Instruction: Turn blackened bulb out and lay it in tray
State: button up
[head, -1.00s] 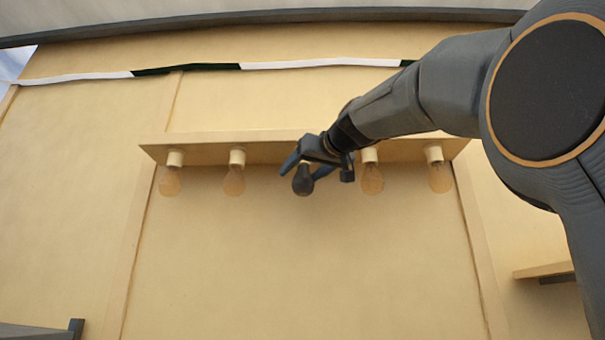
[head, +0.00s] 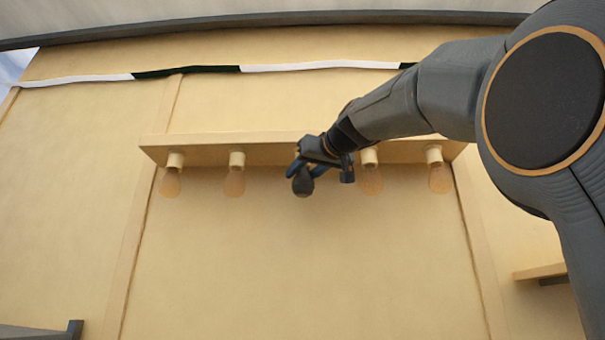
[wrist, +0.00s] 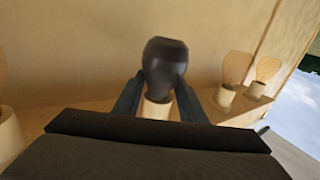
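The blackened bulb (head: 303,186) hangs glass-down at the middle of the row under the shelf. In the wrist view the dark bulb (wrist: 166,62) stands in line with its cream socket (wrist: 156,108). My gripper (head: 306,171) has its blue fingers on both sides of the bulb. In the wrist view the fingers (wrist: 158,92) press in close at the bulb's neck, shut on it. The bulb still looks seated at the socket; the join is partly hidden by the fingers.
Clear amber bulbs hang on both sides, including one on the left (head: 235,183) and a close one on the right (head: 371,180). The shelf (head: 210,152) is just above. The wall below is clear. A grey edge (head: 35,331) shows at bottom left, a small ledge (head: 540,271) at right.

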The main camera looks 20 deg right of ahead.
jog(key=c, duration=0.4)
jog(key=shift+m+h+p, duration=0.5)
jog(key=shift+h+p, duration=0.1)
jog(key=shift+p, duration=0.45)
jog(key=shift+w+f+m+h+p, duration=0.15)
jog(key=shift+m+h+p, duration=0.25)
jog(key=shift+h+p, duration=0.75)
jog(key=shift+y+p, duration=0.3)
jog(key=shift+y, duration=0.05)
jog(key=o, duration=1)
jog(key=shift+o, duration=0.9)
